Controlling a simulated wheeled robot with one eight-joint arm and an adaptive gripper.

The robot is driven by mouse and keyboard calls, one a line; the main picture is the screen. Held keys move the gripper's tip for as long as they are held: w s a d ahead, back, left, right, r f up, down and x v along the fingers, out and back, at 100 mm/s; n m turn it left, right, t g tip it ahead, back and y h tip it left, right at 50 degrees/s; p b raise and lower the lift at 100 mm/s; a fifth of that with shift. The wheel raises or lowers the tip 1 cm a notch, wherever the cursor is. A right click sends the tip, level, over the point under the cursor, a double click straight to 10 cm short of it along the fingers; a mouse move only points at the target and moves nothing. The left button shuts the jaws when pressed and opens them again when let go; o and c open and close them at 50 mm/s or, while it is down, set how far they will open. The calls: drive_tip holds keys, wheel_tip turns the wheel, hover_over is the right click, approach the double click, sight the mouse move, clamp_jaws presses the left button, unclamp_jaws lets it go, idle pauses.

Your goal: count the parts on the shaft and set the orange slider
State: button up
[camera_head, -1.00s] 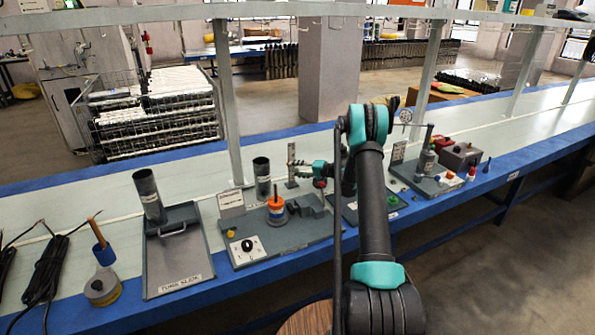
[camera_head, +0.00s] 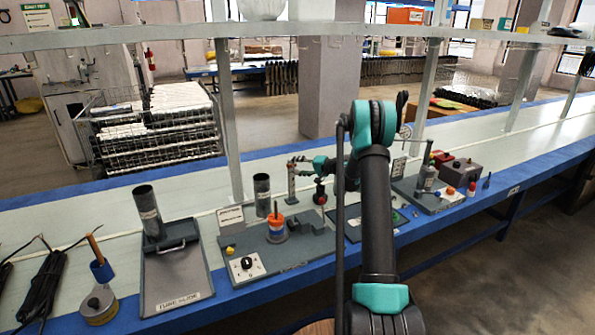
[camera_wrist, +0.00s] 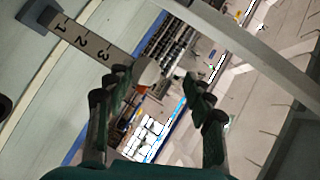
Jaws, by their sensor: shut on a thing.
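The upright grey scale post (camera_head: 291,186) stands behind the bench plate. In the wrist view its scale (camera_wrist: 82,42) reads 1, 2, 3. The slider's pale, orange-tinted knob (camera_wrist: 147,72) sits by the 3 end, between my fingers and close to the left one. My gripper (camera_wrist: 165,82), also at the post's top in the head view (camera_head: 299,162), is shut on this knob, though contact on the right is not clear. The shaft (camera_head: 276,209) stands upright with a stack of orange and blue parts (camera_head: 277,230); their number is too small to tell.
A dial panel (camera_head: 245,265) and a yellow button (camera_head: 230,251) are on the same plate. A tube tray (camera_head: 177,277) with a dark tube (camera_head: 148,208) stands left. Another dark tube (camera_head: 262,193) stands near the post. A plate with a grey box (camera_head: 460,172) is right.

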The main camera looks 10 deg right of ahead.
drive_tip(key=v, duration=2)
idle(1.5)
idle(0.3)
drive_tip(key=a+f+m+t+y, duration=0.15)
drive_tip(key=f+m, duration=0.25)
drive_tip(key=m, duration=0.5)
drive_tip(key=a+f+m+t, duration=0.2)
drive_tip(key=f+m, duration=0.1)
drive_tip(key=m, duration=0.6)
drive_tip(key=x, duration=1.6)
drive_tip(key=shift+w+a+f, duration=0.25)
drive_tip(key=shift+c, duration=0.4)
clamp_jaws()
